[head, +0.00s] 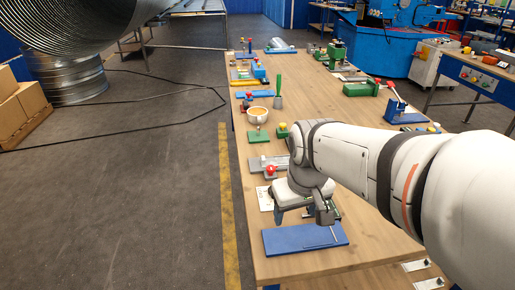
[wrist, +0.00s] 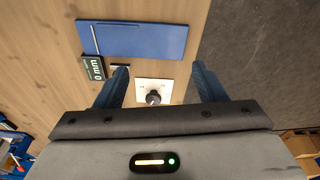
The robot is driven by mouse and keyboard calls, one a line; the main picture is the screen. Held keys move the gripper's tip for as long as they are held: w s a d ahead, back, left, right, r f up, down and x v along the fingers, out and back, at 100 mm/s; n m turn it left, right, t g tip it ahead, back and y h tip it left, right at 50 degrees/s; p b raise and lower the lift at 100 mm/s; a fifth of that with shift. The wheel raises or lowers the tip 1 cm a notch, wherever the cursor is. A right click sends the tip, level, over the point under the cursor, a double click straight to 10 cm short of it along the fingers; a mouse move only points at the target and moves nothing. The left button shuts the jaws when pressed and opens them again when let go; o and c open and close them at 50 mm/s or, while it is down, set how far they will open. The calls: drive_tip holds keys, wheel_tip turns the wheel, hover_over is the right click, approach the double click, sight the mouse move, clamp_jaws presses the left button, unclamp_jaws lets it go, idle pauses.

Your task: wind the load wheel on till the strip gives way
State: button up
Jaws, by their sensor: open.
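My gripper (head: 303,214) is open and empty above the table, just beyond a flat blue board (head: 290,241). In the wrist view, the two blue fingers of my gripper (wrist: 158,75) stand apart. A white plate with a round black knob (wrist: 153,97) lies beneath and between them; whether it is the load wheel I cannot tell. A dark display reading 0 mm (wrist: 93,68) sits beside the blue board (wrist: 140,40). My wrist hides part of this area in the head view.
A grey device with a red ball (head: 270,170) stands beyond my gripper. A cup (head: 257,115) and several small fixtures line the table's left side. A blue lever device (head: 402,113) stands at the right. The wooden middle of the table (head: 312,95) is clear.

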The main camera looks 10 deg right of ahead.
drive_tip(key=w+f+n, duration=0.2)
drive_tip(key=w, duration=0.5)
drive_tip(key=w+f+n+g, duration=0.1)
drive_tip(key=w+f+n, duration=0.1)
drive_tip(key=w, duration=0.6)
drive_tip(key=w+f+n+g, duration=0.1)
drive_tip(key=w+f+n, duration=0.1)
drive_tip(key=w, duration=0.5)
drive_tip(key=shift+w+d+f+n+b, duration=0.3)
drive_tip(key=shift+w+n, duration=0.1)
drive_tip(key=shift+n, duration=0.1)
drive_tip(key=shift+w+f, duration=0.25)
drive_tip(key=shift+f, duration=0.4)
wheel_tip(320, 180, down, 7)
drive_tip(key=shift+r, duration=0.1)
drive_tip(key=shift+c, duration=0.2)
